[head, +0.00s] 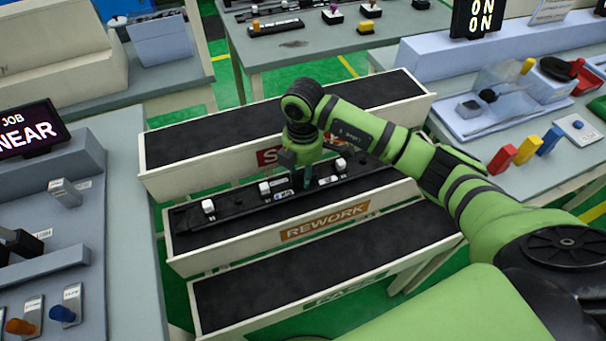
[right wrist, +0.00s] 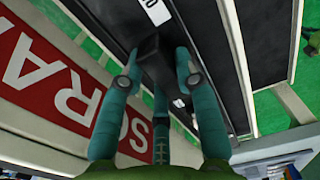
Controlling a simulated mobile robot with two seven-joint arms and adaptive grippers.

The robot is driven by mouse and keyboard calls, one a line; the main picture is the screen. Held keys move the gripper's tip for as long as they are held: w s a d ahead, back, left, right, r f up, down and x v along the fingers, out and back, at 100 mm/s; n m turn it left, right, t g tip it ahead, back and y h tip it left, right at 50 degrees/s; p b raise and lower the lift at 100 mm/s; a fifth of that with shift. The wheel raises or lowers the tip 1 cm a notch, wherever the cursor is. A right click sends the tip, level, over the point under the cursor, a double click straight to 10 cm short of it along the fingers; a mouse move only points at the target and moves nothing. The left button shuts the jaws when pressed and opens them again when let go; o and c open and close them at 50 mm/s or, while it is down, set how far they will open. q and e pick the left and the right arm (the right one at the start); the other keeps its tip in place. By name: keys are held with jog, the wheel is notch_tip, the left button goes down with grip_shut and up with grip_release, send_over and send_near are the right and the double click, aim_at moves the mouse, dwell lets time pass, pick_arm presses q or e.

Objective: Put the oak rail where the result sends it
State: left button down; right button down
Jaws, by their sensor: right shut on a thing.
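A long dark rail (head: 238,213) with several white clips and small labels lies lengthwise in or just over the REWORK tray (head: 400,196). Its dark colour does not show whether it is the oak rail. My right gripper (head: 304,180) points down over the middle of the rail, and its fingers are shut on a dark block-like part of it, which shows between them in the right wrist view (right wrist: 150,55). I cannot tell whether the rail touches the tray floor. My left gripper is out of view.
The tray behind (head: 200,139) has a red sign, partly hidden, reading SCRAP in part. A front tray (head: 330,262) has a green sign, hard to read; both look empty. A JOB display (head: 30,132) stands left. Benches with parts stand left, right and behind.

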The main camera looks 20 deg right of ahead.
jog(key=shift+f, duration=0.95)
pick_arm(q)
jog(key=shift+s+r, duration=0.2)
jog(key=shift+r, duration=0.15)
pick_arm(e)
jog(key=shift+f, duration=0.1)
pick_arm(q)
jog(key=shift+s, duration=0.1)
pick_arm(e)
jog(key=shift+f, duration=0.15)
jog(key=c, duration=0.9)
grip_release()
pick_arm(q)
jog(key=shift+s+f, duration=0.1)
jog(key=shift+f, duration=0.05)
